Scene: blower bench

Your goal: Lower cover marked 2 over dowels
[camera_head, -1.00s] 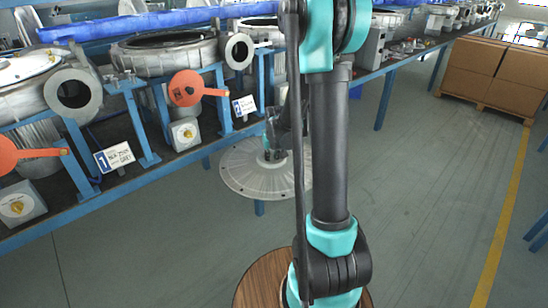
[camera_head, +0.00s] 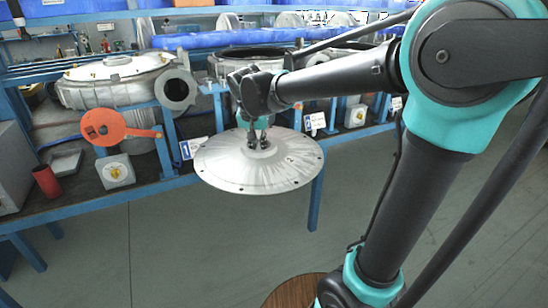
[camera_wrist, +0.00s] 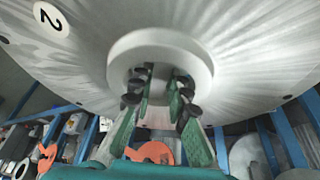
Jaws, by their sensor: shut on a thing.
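The cover (camera_head: 225,170) is a broad, pale metal disc with small holes around its rim. In the wrist view it fills the top, and a round label reading 2 (camera_wrist: 50,20) shows on it. My gripper (camera_head: 259,143) is shut on the raised hub at the cover's middle; its fingers (camera_wrist: 160,95) also show in the wrist view. The cover hangs clear in front of the bench, roughly level. Behind it, the second blower housing (camera_head: 232,74) has an open dark top, partly hidden by my arm. I cannot make out any dowels.
The left blower housing (camera_head: 110,95) has a pale cover on top. An orange paddle (camera_head: 105,127), a grey switch box (camera_head: 115,171) and a plate marked 1 (camera_head: 190,150) are along the bench. A blue beam (camera_head: 200,40) runs behind. The floor in front is clear.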

